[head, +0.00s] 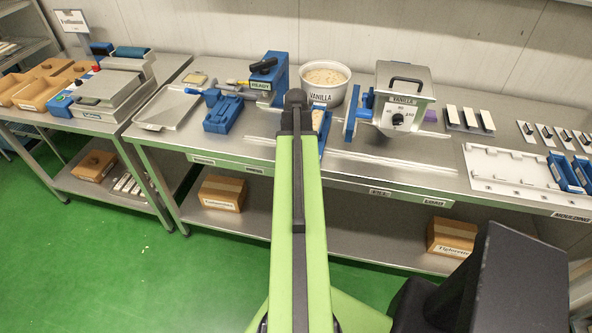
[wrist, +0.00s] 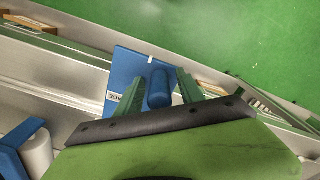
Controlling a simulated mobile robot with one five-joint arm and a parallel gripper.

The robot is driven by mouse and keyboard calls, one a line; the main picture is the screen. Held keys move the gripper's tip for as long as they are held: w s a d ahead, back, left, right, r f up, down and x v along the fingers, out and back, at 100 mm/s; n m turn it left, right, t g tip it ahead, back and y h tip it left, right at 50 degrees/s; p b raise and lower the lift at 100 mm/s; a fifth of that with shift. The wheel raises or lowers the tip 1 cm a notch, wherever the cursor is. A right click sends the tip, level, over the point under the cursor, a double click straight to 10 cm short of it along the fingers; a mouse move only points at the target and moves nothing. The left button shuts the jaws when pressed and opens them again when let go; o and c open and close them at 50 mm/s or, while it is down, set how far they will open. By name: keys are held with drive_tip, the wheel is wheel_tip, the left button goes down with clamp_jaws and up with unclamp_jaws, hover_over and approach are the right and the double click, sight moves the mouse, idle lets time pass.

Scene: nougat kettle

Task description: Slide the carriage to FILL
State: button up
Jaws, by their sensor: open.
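The carriage is most likely the blue piece (head: 322,118) just right of my arm's end in the head view, partly hidden by the arm. In the wrist view a blue plate (wrist: 122,72) carries a small label and an upright blue rounded handle (wrist: 158,92). My gripper (wrist: 160,80) is open, with its green fingers on either side of the handle. I cannot tell whether they touch it. A FILL label (head: 380,192) is on the bench's front edge, to the right of the carriage, with a LOAD label (head: 434,202) further right.
The vanilla dispenser (head: 405,92) stands right of the carriage, behind the front edge. A white vanilla tub (head: 325,92) is behind. A blue machine (head: 270,75) and blue fixture (head: 222,114) stand left.

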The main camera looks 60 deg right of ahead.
drive_tip(key=shift+f, duration=0.1)
clamp_jaws()
idle(1.4)
